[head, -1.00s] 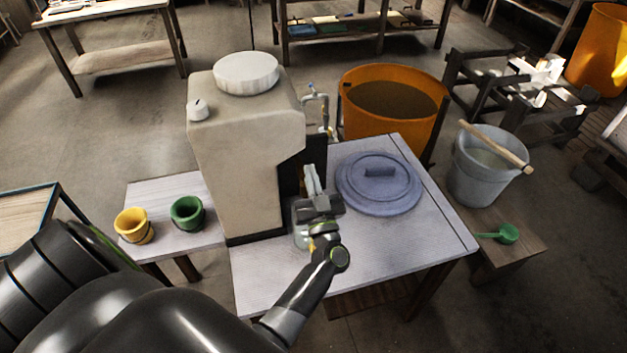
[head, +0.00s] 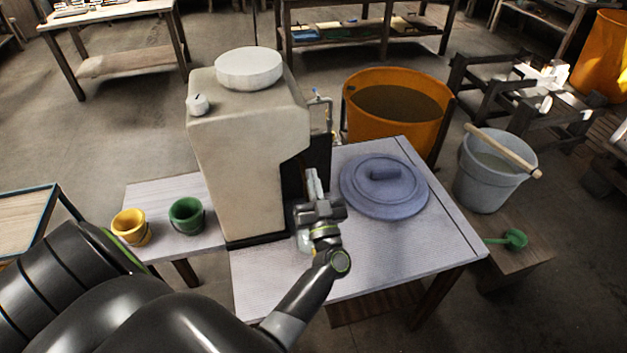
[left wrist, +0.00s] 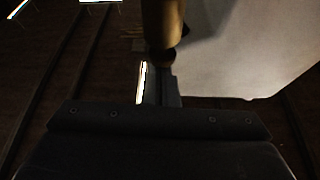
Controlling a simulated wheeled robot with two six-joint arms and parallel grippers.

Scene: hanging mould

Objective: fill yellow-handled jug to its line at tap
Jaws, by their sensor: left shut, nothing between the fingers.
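My left gripper (head: 311,180) is shut and empty, its fingers pointing away beside the dark recessed side of the cream tank (head: 240,170). In the left wrist view its fingertips (left wrist: 157,75) are together, right below or against a brass-coloured cylinder with a dark end (left wrist: 162,30), perhaps the tap. I cannot tell if they touch. A pale, clear vessel (head: 303,242), probably the jug, stands on the table under my gripper. My wrist hides most of it, so its handle, line and water level cannot be made out. My right gripper is not in view.
A blue-grey round lid (head: 383,195) lies on the table right of my gripper. Yellow (head: 131,228) and green (head: 187,216) pots stand at left. An orange tub (head: 397,110) and a grey bucket (head: 490,175) stand behind and right. The table's front right is clear.

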